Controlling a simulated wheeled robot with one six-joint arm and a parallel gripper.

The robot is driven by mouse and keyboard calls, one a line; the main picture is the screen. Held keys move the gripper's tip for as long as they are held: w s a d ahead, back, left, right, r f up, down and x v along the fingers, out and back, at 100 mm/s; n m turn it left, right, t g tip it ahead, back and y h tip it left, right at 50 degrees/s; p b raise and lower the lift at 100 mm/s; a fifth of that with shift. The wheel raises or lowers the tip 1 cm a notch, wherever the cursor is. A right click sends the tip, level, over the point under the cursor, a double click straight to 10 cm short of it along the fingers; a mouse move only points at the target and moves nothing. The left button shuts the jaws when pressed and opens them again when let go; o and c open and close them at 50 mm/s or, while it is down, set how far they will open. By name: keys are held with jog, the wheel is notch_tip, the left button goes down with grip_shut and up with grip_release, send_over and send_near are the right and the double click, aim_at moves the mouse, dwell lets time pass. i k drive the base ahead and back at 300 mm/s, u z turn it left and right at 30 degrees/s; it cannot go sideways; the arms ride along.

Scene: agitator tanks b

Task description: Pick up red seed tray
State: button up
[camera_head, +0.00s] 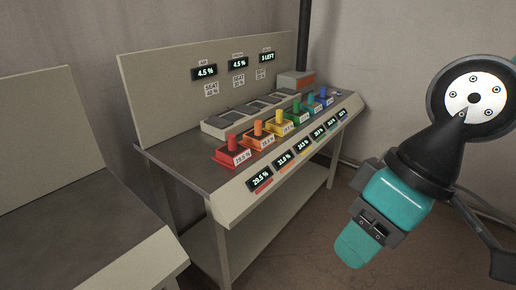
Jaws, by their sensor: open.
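The red seed tray (226,158) is a low red box with an upright red knob (231,141) and a white label on its front. It stands at the near left end of a row of coloured trays on the grey workbench (181,158). My gripper (373,228) shows at lower right, at the end of my teal and black arm. It is open and well apart from the red tray, to its right in the picture. Its fingertips are hard to make out against the teal housing. No tray is seen in it.
Orange (258,140), yellow (280,128) and several green to blue trays stand close in a row right of the red one. Behind them lies a flat frame with square seats (248,112). A back panel (172,88) bears displays. Another bench (75,215) stands at left.

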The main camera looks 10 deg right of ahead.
aim_at(233, 153)
jog(key=z, duration=0.15)
jog(key=i, duration=1.75)
jog(key=u, duration=0.5)
